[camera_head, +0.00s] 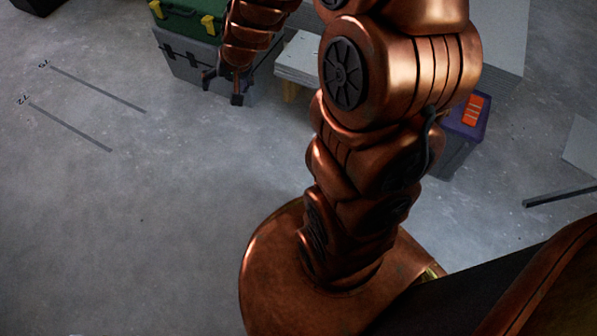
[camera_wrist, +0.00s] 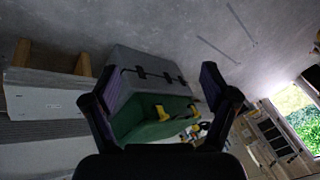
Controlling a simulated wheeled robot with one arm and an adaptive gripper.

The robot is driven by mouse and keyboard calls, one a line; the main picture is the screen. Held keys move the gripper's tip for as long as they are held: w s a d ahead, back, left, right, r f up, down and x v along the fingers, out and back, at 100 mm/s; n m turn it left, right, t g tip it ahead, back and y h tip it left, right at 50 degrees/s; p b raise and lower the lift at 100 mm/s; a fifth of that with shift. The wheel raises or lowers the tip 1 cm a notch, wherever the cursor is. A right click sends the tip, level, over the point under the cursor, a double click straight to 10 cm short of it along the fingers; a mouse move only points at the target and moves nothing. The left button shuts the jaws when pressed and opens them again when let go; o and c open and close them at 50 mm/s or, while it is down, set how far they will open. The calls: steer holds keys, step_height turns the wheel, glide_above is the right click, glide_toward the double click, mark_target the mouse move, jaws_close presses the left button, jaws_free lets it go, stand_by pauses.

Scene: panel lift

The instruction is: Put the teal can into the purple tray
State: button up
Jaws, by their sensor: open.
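I cannot make out the teal can in either view. No purple tray shows clearly either. My gripper (camera_head: 222,88) hangs at the upper middle of the head view, pointing down, in front of a grey case. In the wrist view its two dark fingers stand wide apart, and the gripper (camera_wrist: 160,68) is open with nothing between the fingertips. The grey case (camera_wrist: 150,85) and a green case (camera_wrist: 150,122) lie beyond the fingers. My arm hides much of the middle of the head view.
The green case (camera_head: 182,24) with yellow latches sits on the grey case (camera_head: 182,66). Pale panels (camera_head: 298,58) rest on wooden blocks to their right. A purple-topped grey box (camera_head: 462,133) with an orange item stands at right. The floor at left is clear, with two marked lines.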

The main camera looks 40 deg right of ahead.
steer(key=s+a+r+n+g, duration=0.2)
steer(key=s+a, duration=0.1)
steer(key=s, duration=0.5)
steer(key=s+a+r+n+g, duration=0.2)
steer(key=s+a, duration=0.2)
steer(key=s, duration=0.4)
steer(key=s+d+r+n+g+h, duration=0.1)
steer(key=s+d+r+g+h, duration=0.1)
steer(key=s, duration=1.5)
steer(key=d+r+g, duration=0.1)
steer(key=g, duration=0.1)
steer(key=shift+n+g, duration=0.3)
steer(key=shift+n, duration=0.1)
steer(key=shift+s, duration=0.1)
steer(key=w+r+t+p, duration=0.1)
steer(key=w+r+p, duration=0.1)
steer(key=r+p, duration=0.45)
steer(key=w+r+t+p, duration=0.1)
steer(key=w+r+p, duration=0.2)
steer(key=r+p, duration=0.3)
steer(key=s+r+p, duration=0.3)
steer(key=r+p, duration=2.1)
steer(key=r, duration=0.1)
steer(key=shift+s+d+r, duration=0.15)
steer(key=shift+s+r, duration=0.05)
steer(key=shift+r, duration=0.2)
